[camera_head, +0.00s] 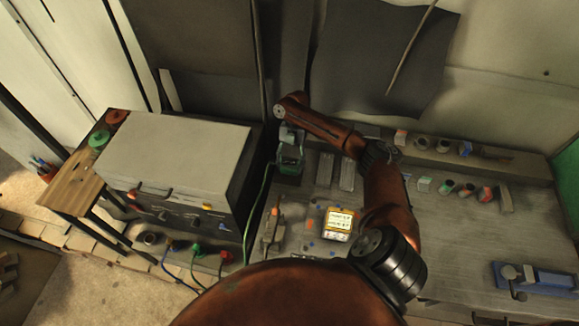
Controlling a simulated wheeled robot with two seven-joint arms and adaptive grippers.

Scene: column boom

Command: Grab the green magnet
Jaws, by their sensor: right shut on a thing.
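My right arm comes in from the bottom, bends over the workbench and reaches left. Its gripper (289,139) points down near the bench's left end, just right of the grey cabinet. It is shut on a small dark green block, which I take as the green magnet (289,166). The fingers and the block are small and dark, so the exact grip is hard to see. I cannot tell whether the block touches the bench. My left gripper is not in view.
A grey cabinet (175,155) stands left of the bench. A wooden side table (75,180) holds a green round piece (98,139) and a red one (116,116). A yellow-edged meter (338,224) and a blue vise (535,280) are on the workbench (450,240).

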